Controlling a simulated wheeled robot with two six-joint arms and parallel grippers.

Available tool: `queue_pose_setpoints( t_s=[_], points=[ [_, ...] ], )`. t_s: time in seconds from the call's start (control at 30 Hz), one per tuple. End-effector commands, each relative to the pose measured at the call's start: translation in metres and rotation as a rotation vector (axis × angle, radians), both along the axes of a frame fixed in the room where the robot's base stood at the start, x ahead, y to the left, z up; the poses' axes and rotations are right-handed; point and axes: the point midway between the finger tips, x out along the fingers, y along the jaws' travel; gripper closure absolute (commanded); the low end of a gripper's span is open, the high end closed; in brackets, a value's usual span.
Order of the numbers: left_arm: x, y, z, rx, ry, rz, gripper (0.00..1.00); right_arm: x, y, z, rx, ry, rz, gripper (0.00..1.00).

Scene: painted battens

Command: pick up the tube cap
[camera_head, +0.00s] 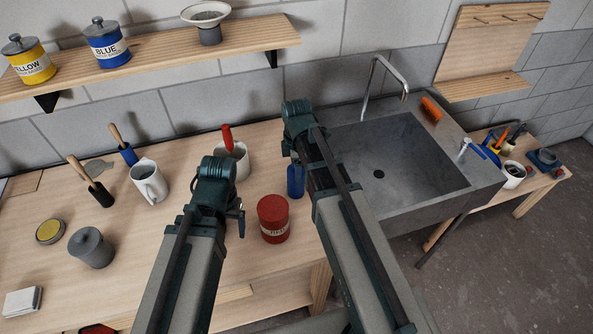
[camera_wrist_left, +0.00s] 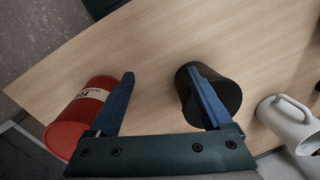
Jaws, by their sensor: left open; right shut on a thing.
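I cannot make out the tube cap for certain in either view. My left gripper (camera_head: 240,218) hangs over the bench, left of the red tin (camera_head: 273,219), and is mostly hidden by its own arm. In the left wrist view its blue fingers (camera_wrist_left: 160,74) are spread with bare wood between them. There the red tin (camera_wrist_left: 80,118) lies beyond the left finger, and a dark cylinder (camera_wrist_left: 224,92) is partly behind the right finger. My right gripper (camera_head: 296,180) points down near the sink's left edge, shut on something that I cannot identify.
A white jug (camera_head: 148,181), a grey lidded pot (camera_head: 91,247) and a yellow-topped tin (camera_head: 50,231) stand on the left of the bench. A light pot (camera_head: 234,160) with a red-handled tool stands behind my left arm. The sink (camera_head: 440,196) is at right.

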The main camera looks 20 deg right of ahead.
Motion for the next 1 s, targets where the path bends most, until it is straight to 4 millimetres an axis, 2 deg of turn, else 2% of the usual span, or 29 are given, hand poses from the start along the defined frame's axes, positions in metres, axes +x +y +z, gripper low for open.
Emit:
queue_pose_setpoints(
  t_s=[0.63, 0.83, 1.0],
  points=[
    [0.0, 0.0, 0.089, -0.002, -0.001, 0.012, 0.17, 0.0, 0.0, 0.089, 0.0, 0.0, 0.0, 0.91],
    [0.0, 0.0, 0.098, -0.002, -0.001, 0.015, 0.17, 0.0, 0.0, 0.098, 0.0, 0.0, 0.0, 0.91],
    [0.0, 0.0, 0.087, -0.002, -0.001, 0.014, 0.17, 0.001, 0.0, 0.087, 0.0, 0.0, -0.001, 0.91]
  ],
)
